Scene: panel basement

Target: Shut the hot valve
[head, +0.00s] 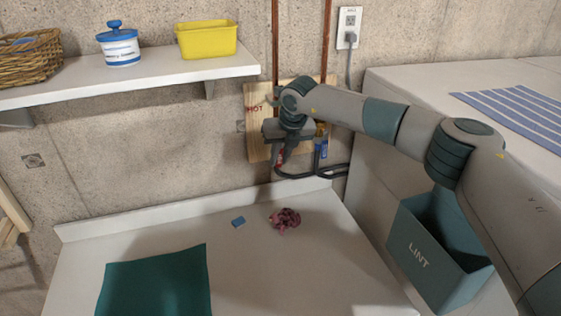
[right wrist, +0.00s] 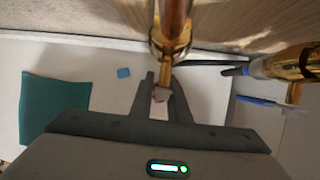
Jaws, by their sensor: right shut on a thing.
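The hot valve is mounted on a wooden board (head: 257,148) marked HOT, where copper pipes come down the wall. In the right wrist view its brass body (right wrist: 170,55) hangs under a copper pipe, with a small red handle (right wrist: 160,94) below. My right gripper (head: 281,160) is at the valve, and its fingers (right wrist: 164,98) are shut on the red handle. The gripper hides most of the hot valve in the head view. A second valve with a blue handle (head: 322,150) is just to the right. My left gripper is not in view.
A shelf (head: 130,78) juts out at left. A LINT bin (head: 425,255) and a white appliance (head: 440,85) stand right. Dark hoses (head: 335,172) hang beneath the valves.

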